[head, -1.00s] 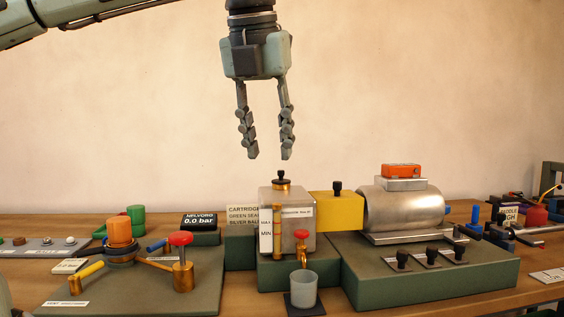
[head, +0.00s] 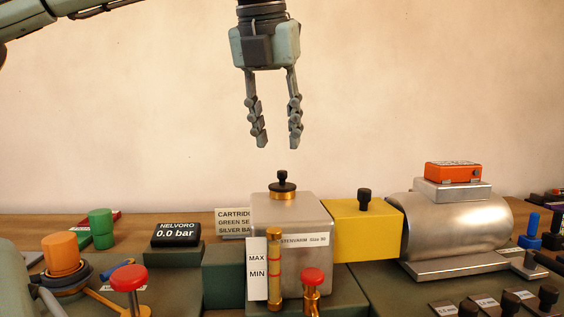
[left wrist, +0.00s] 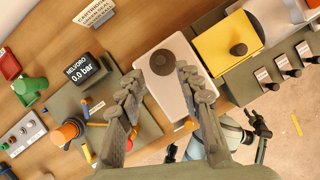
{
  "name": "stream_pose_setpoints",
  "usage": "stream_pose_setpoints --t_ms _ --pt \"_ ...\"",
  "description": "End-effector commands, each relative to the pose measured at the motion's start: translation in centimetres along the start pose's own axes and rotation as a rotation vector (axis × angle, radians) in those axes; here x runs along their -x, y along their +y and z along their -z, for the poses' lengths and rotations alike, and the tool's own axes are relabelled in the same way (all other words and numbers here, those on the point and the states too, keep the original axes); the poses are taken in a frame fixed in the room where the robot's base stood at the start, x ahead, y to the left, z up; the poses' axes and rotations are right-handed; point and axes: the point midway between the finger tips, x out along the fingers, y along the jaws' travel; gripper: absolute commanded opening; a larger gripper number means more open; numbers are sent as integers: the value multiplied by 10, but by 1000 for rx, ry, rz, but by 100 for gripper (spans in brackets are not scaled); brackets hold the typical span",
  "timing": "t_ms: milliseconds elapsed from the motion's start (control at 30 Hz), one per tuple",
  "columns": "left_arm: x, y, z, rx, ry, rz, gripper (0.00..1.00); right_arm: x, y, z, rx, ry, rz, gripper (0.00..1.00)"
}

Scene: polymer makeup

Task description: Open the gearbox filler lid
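The filler lid (head: 283,187) is a black knob on a brass collar, seated upright on top of the silver gearbox box (head: 318,213). In the left wrist view the lid (left wrist: 162,62) is a dark round disc on the pale box top, between and just beyond my fingertips. My left gripper (head: 278,143) points down, open and empty, a little above the lid and apart from it. It also shows in the left wrist view (left wrist: 156,78). What looks like my right gripper (left wrist: 262,126) is small at the lower right of that view; its finger opening is unclear.
A yellow block (head: 362,232) with a black knob and a silver motor (head: 458,233) stand right of the box. A sight gauge (head: 274,268) and a red-topped tap (head: 313,280) are in front. A pressure display (head: 177,233) and orange cap (head: 61,254) are left.

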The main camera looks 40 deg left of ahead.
Motion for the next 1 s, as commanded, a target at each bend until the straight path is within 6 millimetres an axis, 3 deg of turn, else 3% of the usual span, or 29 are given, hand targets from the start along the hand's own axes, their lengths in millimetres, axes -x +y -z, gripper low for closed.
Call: stream_pose_setpoints --t_ms 333,733,1000 --pt "-54 0 1 -1 4 1 35 0 1 -3 1 -5 -2 40" --pt "-64 0 0 0 1 1 35 0 1 -2 1 -2 -2 40" --pt "-63 0 0 0 0 0 3 0 1 0 1 0 -2 40"
